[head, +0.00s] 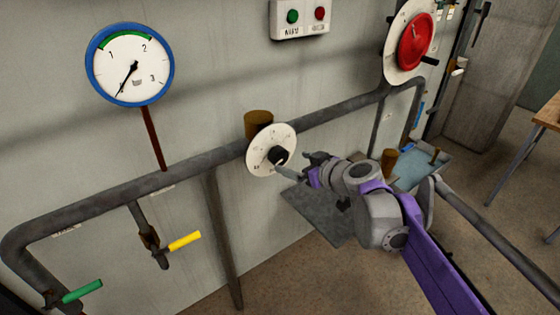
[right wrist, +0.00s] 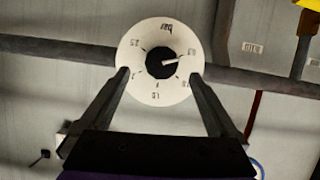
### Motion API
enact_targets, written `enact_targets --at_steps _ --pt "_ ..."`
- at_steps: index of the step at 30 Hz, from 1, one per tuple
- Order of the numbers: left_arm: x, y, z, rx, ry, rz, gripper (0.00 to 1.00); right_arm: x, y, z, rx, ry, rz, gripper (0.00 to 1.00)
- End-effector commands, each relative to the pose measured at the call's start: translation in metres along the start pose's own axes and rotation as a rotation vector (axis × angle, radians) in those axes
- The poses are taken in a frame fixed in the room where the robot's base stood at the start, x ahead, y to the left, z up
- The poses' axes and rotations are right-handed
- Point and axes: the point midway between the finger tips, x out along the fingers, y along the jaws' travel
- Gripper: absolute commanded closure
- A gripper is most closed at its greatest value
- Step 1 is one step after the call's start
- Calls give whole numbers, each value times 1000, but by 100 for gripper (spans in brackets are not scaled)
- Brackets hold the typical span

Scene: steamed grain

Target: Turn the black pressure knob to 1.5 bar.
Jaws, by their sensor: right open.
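The black pressure knob (head: 279,156) sits at the centre of a round white dial (head: 259,158) on the wall pipe. The right wrist view shows the knob (right wrist: 160,65) with its white pointer towards the upper right of the upside-down dial; the small marks are hard to read. My right gripper (head: 293,166) is open just in front of the dial. In the right wrist view its fingers (right wrist: 159,73) stand apart, one on each side of the knob, with visible gaps. The blue-rimmed gauge (head: 115,54) has its needle at the lower left, near zero. My left gripper is out of view.
A grey pipe (head: 110,198) runs along the wall behind the dial. A yellow-handled valve (head: 184,242) and a green-handled one (head: 82,290) are at the lower left. A red wheel (head: 415,42) and a button box (head: 302,18) are above. A grey plate (head: 318,217) lies below my right arm.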

Motion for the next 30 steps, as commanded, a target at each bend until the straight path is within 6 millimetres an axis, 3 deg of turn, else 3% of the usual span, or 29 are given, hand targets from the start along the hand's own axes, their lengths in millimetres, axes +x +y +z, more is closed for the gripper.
enact_targets --at_steps 6,12,25,30 --pt "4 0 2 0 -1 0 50 44 -1 1 0 -1 -2 4" --pt "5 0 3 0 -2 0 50 72 0 1 0 -2 -1 4" --pt "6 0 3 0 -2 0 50 81 -1 1 1 -2 -1 4" --pt "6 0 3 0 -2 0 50 81 0 1 1 -2 -1 35"
